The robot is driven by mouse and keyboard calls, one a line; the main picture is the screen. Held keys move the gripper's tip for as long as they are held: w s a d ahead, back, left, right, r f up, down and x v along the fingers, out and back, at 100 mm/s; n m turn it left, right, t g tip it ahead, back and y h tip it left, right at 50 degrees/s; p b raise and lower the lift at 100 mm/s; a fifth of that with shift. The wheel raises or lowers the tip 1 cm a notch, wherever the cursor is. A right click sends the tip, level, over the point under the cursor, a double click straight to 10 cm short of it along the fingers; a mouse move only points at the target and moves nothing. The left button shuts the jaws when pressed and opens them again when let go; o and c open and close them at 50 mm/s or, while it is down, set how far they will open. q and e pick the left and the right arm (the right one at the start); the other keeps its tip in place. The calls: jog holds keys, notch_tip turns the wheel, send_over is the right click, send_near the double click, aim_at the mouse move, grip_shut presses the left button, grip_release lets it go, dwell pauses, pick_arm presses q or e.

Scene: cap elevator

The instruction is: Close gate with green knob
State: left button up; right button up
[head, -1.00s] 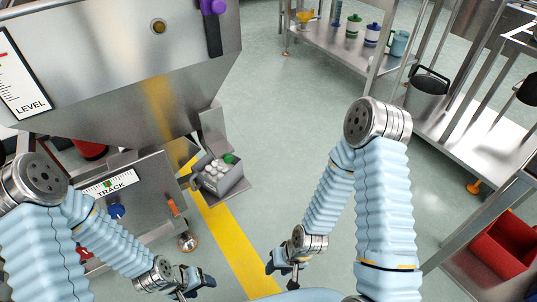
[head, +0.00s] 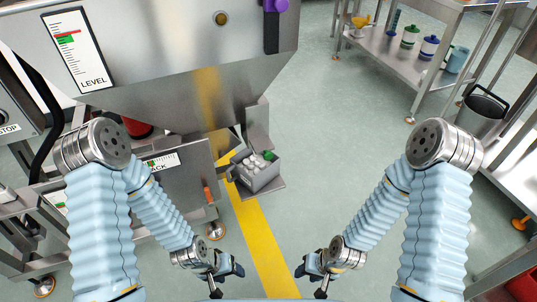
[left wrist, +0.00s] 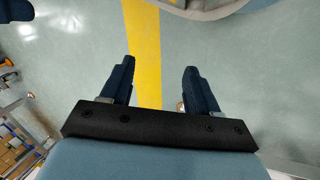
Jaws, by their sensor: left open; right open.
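A small green part (head: 270,155) shows on a grey box with white round pieces (head: 259,172), low beside the steel machine. I cannot tell whether it is the gate's green knob, and no gate is clearly made out. My left gripper (head: 226,275) is open and empty, in front of and below the box, well apart from it. In the left wrist view its two fingers (left wrist: 158,72) are spread over bare floor and the yellow stripe. My right gripper (head: 316,272) is open and empty, to the right of the yellow stripe.
The steel hopper (head: 170,85) fills the upper left, with a purple knob (head: 276,5) and a level gauge (head: 80,50). An orange handle (head: 207,193) is on the lower panel. A shelf table (head: 385,68) stands at the back right. Floor (head: 340,150) between is clear.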

pick_arm(q)
jog(key=w+f+t+y+b, duration=0.2)
jog(key=w+f, duration=0.1)
jog(key=w, duration=0.3)
jog(key=t+y+b, duration=0.7)
jog(key=t+y, duration=0.2)
jog(key=t, duration=0.5)
send_near(269, 157)
jog(key=x, duration=0.9)
jog(key=shift+c, duration=0.2)
jog(key=shift+w, duration=0.1)
grip_shut()
